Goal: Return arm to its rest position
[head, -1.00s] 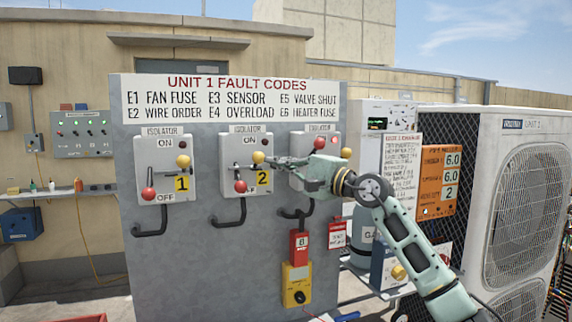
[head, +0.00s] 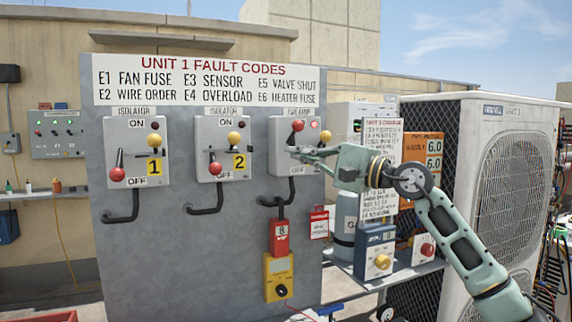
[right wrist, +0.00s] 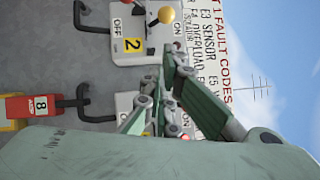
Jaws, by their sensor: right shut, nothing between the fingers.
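My right gripper (head: 293,153) is in front of the lower part of the third isolator (head: 284,127), whose red-knobbed handle (head: 297,125) points up. Its fingers are closed together with nothing between them. They overlap the isolator in the picture; I cannot tell whether they touch it. My right arm (head: 450,230) reaches in from the lower right. In the right wrist view the fingers (right wrist: 165,75) are together, pointing up toward the panel. The number tag of the third isolator is hidden behind my gripper. My left gripper is not in view.
The grey panel (head: 200,270) also carries isolators 1 (head: 135,140) and 2 (head: 214,140), both with red knobs down. A red box (head: 279,238) and yellow box (head: 278,265) hang below. The condenser (head: 515,170) and blue unit (head: 374,252) stand to the right, near my arm.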

